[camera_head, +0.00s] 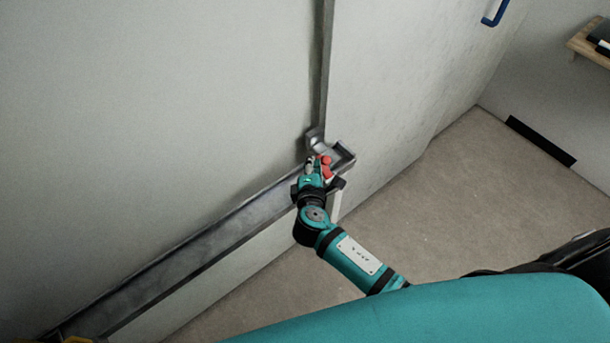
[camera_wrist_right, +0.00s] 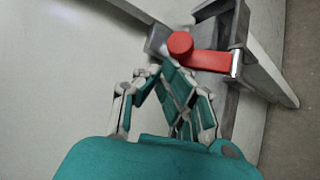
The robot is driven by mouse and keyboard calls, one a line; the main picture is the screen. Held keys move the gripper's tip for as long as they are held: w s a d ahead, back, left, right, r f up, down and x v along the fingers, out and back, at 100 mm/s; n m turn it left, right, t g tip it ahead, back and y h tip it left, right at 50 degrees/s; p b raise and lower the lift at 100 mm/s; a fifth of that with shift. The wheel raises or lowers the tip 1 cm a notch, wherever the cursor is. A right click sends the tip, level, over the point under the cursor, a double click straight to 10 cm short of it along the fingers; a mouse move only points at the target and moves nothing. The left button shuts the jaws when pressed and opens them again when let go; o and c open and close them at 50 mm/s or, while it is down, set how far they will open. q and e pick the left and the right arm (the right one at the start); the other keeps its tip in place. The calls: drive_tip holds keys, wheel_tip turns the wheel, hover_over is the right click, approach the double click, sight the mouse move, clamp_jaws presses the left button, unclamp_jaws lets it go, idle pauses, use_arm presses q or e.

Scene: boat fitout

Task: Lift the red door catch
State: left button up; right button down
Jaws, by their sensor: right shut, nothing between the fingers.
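The red door catch (camera_head: 326,168) sits in a grey metal bracket (camera_head: 343,152) where a long rail meets a vertical seam in the pale wall. In the right wrist view the catch (camera_wrist_right: 208,58) is a red bar with a round knob at its left end, lying across the bracket. My right gripper (camera_head: 314,168) is shut and empty, close against the near side of the catch. In the wrist view its fingertips (camera_wrist_right: 162,72) are just below and left of the knob; I cannot tell whether they touch it. My left gripper is not in view.
A grey rail (camera_head: 200,240) runs from the bracket down to the lower left. A blue handle (camera_head: 495,12) is on the wall at the top right, near a wooden shelf (camera_head: 590,42).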

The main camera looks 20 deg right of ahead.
drive_tip(key=s+a+m+t+b, duration=0.2)
drive_tip(key=s+b, duration=0.8)
drive_tip(key=s, duration=0.5)
drive_tip(key=shift+m+t+h+b, duration=0.35)
drive_tip(key=shift+m+t, duration=0.15)
drive_tip(key=shift+t, duration=0.4)
drive_tip(key=shift+a, duration=0.1)
